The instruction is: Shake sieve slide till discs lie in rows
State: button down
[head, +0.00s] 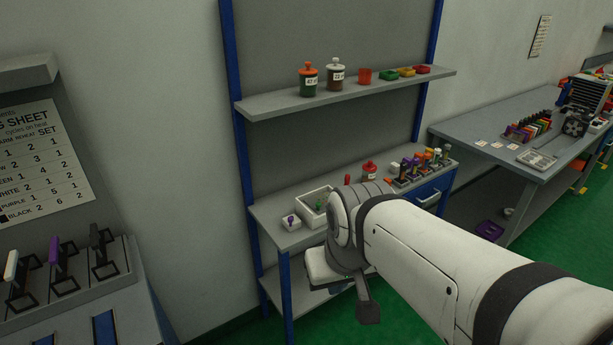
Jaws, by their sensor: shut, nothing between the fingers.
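My gripper (367,311) hangs at the end of my white arm, in front of the middle workbench; its fingers look closed and hold nothing. I cannot make out a sieve slide or discs in rows. My arm hides part of the bench.
The bench (270,236) also bears a red-lidded jar (369,171) and several coloured tools at the right. A shelf (285,101) above holds two jars and small coloured trays. A levered stand (70,280) is at left; another table (475,125) is at right.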

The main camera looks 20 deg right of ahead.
aim_at(320, 200)
jog(key=u, duration=0.05)
jog(key=i, duration=1)
jog(key=z, duration=0.1)
